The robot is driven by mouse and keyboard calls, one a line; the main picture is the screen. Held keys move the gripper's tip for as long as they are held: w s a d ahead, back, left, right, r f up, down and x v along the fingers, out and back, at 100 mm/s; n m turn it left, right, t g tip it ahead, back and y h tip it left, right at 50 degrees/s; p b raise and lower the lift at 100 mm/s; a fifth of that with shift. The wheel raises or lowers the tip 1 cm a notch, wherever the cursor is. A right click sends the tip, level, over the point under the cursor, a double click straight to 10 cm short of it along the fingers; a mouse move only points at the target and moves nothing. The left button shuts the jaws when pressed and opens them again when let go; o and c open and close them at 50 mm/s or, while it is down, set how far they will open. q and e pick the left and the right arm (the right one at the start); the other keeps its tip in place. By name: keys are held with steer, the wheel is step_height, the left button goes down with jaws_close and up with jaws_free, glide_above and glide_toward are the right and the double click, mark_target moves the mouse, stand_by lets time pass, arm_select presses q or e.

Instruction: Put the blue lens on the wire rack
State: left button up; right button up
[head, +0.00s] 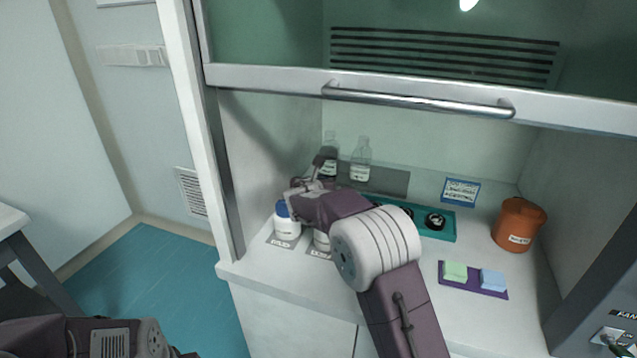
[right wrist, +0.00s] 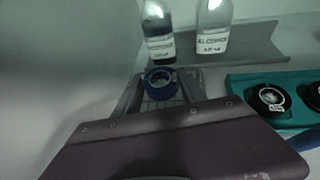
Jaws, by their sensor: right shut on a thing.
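My right gripper (head: 318,172) reaches into the hood at the left, near the clear bottles. In the right wrist view it is shut on the blue lens (right wrist: 160,82), a dark blue ring with a clear centre. Grey bars below the lens look like part of the wire rack (right wrist: 148,106), but the gripper body hides most of it. I cannot tell whether the lens touches the rack. In the head view the lens cannot be made out behind the gripper. Only part of my left arm shows at the lower left; its gripper is out of view.
Two clear bottles (head: 360,160) stand behind on a grey strip (head: 390,181). A teal tray (head: 446,232) with black round parts is to the right. A blue-capped bottle (head: 287,225), a purple tray (head: 450,282) with two blocks and an orange bin (head: 518,222) stand around. The raised sash (head: 420,98) hangs above.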

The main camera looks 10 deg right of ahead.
steer(key=o, duration=1.4)
steer(key=shift+r+p, duration=0.6)
steer(key=shift+p, duration=0.05)
steer(key=shift+s+a+r, duration=0.15)
steer(key=shift+s+r, duration=0.05)
steer(key=shift+r, duration=0.05)
steer(key=v, duration=1.1)
steer(key=shift+s, duration=0.25)
steer(key=shift+r, duration=0.1)
